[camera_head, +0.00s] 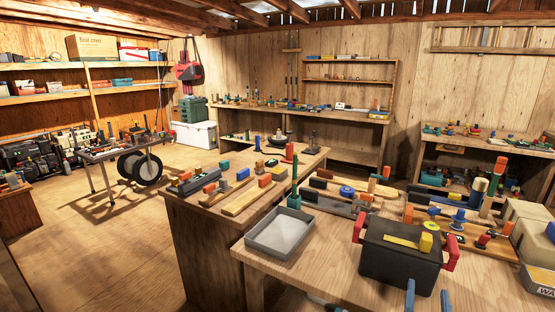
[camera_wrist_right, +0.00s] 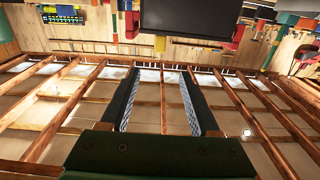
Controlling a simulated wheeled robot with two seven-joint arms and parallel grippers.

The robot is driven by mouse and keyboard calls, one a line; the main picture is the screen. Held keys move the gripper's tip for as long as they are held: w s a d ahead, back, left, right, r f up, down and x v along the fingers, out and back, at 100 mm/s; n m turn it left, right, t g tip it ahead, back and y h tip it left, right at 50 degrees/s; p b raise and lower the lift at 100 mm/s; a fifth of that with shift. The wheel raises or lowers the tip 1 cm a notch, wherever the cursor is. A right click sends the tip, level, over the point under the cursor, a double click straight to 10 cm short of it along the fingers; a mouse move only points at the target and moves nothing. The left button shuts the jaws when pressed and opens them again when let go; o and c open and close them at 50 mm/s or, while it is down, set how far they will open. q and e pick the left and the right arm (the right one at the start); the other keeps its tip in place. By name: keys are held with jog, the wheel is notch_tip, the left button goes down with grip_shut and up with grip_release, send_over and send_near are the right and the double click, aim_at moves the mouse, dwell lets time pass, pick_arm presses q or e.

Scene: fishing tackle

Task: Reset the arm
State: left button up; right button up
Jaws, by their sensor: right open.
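My right gripper (camera_head: 427,298) shows at the bottom edge of the head view as two upright blue fingertips with a gap between them. It is just in front of a black box with red handles (camera_head: 400,255) on the near table. In the right wrist view my right gripper (camera_wrist_right: 160,82) is open, its dark fingers with grey ridged pads spread apart and nothing between them. The dark box (camera_wrist_right: 188,16) shows beyond the fingertips at the top of that view. My left gripper is not seen.
The near wooden table (camera_head: 290,265) is crowded with blocks, tools and a grey tray (camera_head: 281,232). A wheeled cart (camera_head: 125,150) stands at the left. Bare floor (camera_head: 110,255) lies at the lower left.

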jog(key=a+f+n+g+y, duration=0.2)
jog(key=a+f+y, duration=0.1)
jog(key=f, duration=0.6)
jog(key=a+f+n+g+y, duration=0.15)
jog(key=a+f, duration=0.25)
jog(key=f, duration=0.4)
jog(key=s+a+f+n+g+y, duration=0.2)
jog(key=s+f, duration=0.3)
jog(key=f, duration=0.3)
jog(key=s+a+f+n+g+y, duration=0.15)
jog(key=s+f, duration=0.25)
jog(key=f, duration=0.4)
jog(key=s+f+g, duration=0.3)
jog(key=s+f, duration=0.3)
jog(key=s, duration=0.8)
jog(key=s+f+n+g+y, duration=0.1)
jog(key=s+f+g, duration=0.3)
jog(key=s, duration=1)
notch_tip(320, 180, down, 3)
jog(key=shift+f+g, duration=0.15)
jog(key=shift+g, duration=0.15)
